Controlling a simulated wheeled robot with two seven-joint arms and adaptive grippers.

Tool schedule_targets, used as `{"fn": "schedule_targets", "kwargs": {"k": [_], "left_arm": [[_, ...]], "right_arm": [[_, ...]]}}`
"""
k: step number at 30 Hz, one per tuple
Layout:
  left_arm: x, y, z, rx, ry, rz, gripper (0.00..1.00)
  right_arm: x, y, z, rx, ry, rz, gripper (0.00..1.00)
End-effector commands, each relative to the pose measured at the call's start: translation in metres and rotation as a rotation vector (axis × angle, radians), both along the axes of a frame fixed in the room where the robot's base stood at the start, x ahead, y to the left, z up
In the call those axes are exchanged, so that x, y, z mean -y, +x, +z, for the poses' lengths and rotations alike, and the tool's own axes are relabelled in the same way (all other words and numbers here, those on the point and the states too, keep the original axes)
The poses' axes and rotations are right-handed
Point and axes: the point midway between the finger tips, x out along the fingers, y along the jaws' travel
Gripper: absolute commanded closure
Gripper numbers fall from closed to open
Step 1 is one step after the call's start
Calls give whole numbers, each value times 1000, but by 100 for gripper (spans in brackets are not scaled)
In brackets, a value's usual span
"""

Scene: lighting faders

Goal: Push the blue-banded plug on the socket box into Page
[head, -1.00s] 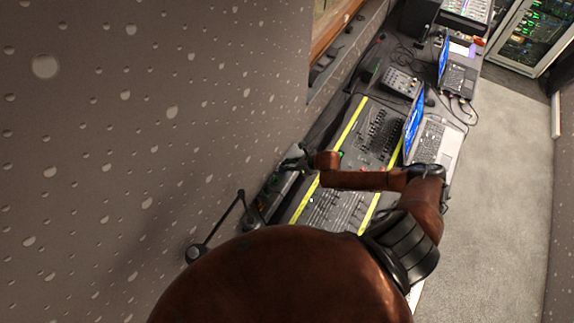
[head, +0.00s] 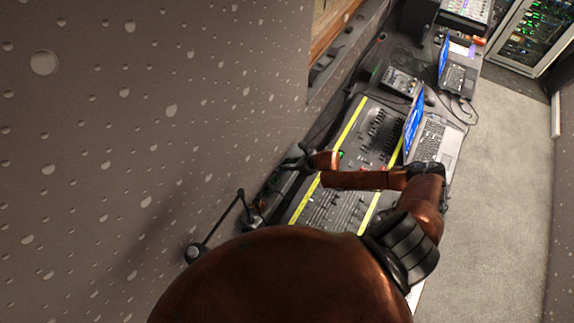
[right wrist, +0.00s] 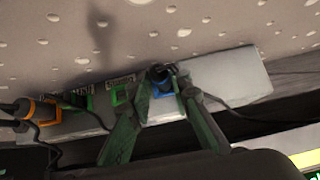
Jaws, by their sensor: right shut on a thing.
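The blue-banded plug (right wrist: 158,72) shows in the right wrist view as a dark body with a blue part, in front of the pale socket box (right wrist: 230,78). My right gripper (right wrist: 163,88) is shut on it, one finger on each side. Its cable runs off to the right. Green-framed sockets (right wrist: 119,95) sit to the left on the box, with small labels above them that I cannot read. How far the plug sits in a socket is hidden. In the head view my right gripper (head: 300,160) is at the wall side of the desk. My left gripper is out of view.
An orange-banded plug (right wrist: 42,110) with a cable is at the box's left end. The spotted wall (head: 150,130) rises close behind. A mixing desk (head: 345,208) with yellow edges lies beside my forearm, with an open laptop (head: 432,137) to its right.

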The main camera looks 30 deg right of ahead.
Motion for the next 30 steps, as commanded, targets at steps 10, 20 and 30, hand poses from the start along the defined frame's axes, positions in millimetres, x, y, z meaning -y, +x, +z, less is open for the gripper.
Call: {"fn": "schedule_targets", "kwargs": {"k": [10,20,30], "left_arm": [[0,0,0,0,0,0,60],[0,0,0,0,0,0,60],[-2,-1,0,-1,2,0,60]], "right_arm": [[-1,-4,-6,-10,-1,-1,79],[0,-3,-3,-5,0,-2,61],[4,-9,4,-4,-2,0,61]]}}
